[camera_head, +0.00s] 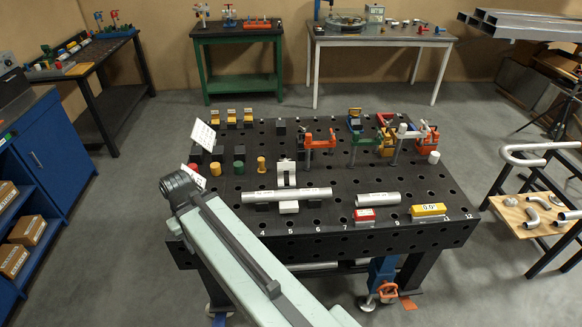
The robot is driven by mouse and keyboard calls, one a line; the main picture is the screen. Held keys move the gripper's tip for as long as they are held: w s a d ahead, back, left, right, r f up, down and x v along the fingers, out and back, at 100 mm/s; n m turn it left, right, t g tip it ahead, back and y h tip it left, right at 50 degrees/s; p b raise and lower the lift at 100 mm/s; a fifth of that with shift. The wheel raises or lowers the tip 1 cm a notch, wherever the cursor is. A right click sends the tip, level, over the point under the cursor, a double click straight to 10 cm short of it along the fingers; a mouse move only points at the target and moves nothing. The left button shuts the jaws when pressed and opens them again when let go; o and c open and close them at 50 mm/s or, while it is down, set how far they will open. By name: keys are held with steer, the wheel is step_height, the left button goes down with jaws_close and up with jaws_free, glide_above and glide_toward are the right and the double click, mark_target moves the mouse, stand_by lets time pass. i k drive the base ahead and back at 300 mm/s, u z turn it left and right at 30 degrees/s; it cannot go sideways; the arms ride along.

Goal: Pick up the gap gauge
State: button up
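No item on the black perforated welding table (400,222) is clearly marked as the gap gauge. A small red block with a white label (365,215) lies near the front edge, right of centre; it may be the gap gauge, but its label is too small to read. To its right sits a yellow block with a display that seems to read 0.0° (429,211). My arm rises from the bottom centre to a dark round joint over the table's left front corner. My gripper is not visible in this view.
A long pipe (300,195) rests on supports, with a short pipe (378,199) to its right. Red, blue and yellow clamps (319,141) stand at the back right. Several coloured pegs and blocks stand at the left. A side table with bent tubes (540,225) is at right.

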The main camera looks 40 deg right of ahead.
mark_target(363, 217)
steer(key=z, duration=1.85)
